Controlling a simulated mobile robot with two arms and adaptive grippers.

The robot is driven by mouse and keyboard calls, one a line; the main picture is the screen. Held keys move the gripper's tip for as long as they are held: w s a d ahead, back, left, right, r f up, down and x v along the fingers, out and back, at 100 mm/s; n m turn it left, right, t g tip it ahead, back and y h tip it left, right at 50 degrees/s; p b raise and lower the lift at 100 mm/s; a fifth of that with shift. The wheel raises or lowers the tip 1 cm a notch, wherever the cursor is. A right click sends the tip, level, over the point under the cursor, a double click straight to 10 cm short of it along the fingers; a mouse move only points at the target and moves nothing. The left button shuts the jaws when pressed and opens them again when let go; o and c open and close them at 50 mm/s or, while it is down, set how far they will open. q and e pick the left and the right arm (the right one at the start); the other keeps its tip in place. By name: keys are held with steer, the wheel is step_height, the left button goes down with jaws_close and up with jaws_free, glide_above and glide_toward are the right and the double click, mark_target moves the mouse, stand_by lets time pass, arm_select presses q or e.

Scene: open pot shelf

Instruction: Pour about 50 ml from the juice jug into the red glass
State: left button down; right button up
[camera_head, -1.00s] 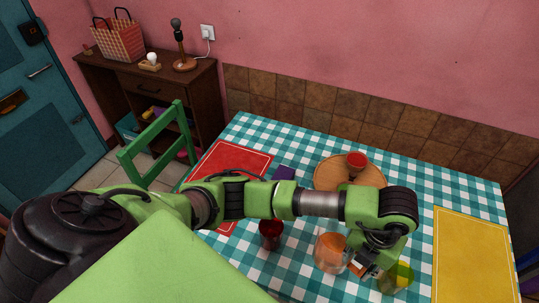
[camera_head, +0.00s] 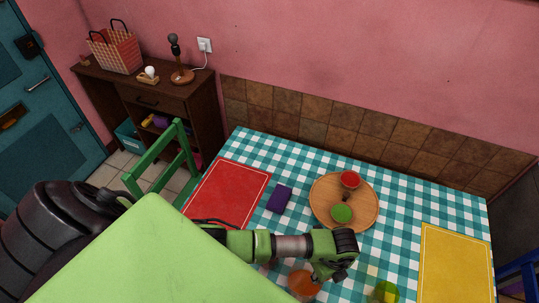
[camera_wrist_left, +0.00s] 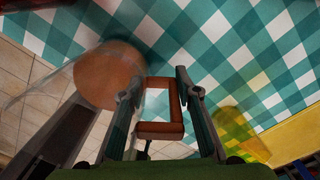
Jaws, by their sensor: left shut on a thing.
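The juice jug (camera_head: 303,284) is clear with orange juice in it and sits at the bottom of the head view, partly cut off by my arm. In the left wrist view the jug's juice (camera_wrist_left: 108,75) is at the upper left, with its squared brown handle (camera_wrist_left: 174,108) between my fingers. My left gripper (camera_head: 328,274) is shut on this handle; the wrist view also shows its fingers (camera_wrist_left: 156,88). I cannot tell whether the jug touches the table. The red glass does not show now; my arm covers that area. My right gripper is out of view.
A yellow glass (camera_head: 385,292) stands right of the jug. A round wooden board (camera_head: 325,190) holds a red-topped and a green item. A purple block (camera_head: 279,198), a red mat (camera_head: 228,193) and a yellow mat (camera_head: 455,265) lie on the checkered table. A green chair (camera_head: 160,160) stands left.

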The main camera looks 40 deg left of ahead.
arm_select(q)
steer(key=shift+r, duration=0.15)
steer(key=shift+a+r+h, duration=0.15)
steer(key=shift+r+h, duration=0.1)
steer(key=shift+h, duration=0.25)
steer(key=r+h, duration=0.1)
steer(key=a+h, duration=0.1)
steer(key=h, duration=0.1)
steer(key=shift+w+r+g+h, duration=0.1)
steer(key=shift+r+g+h, duration=0.2)
steer(key=shift+r, duration=0.05)
steer(key=shift+a+h, duration=0.2)
steer(key=shift+h, duration=0.1)
step_height(320, 180, up, 8)
steer(key=a+g+h+b, duration=0.1)
steer(key=a+h+b, duration=0.1)
steer(key=h+b, duration=0.6)
steer(key=b, duration=0.4)
steer(key=shift+w+a, duration=0.25)
steer(key=shift+a, duration=0.05)
steer(key=shift+a+r+h+b, duration=0.15)
steer(key=shift+r+h+b, duration=0.05)
steer(key=shift+h+b, duration=0.25)
stand_by(1.1)
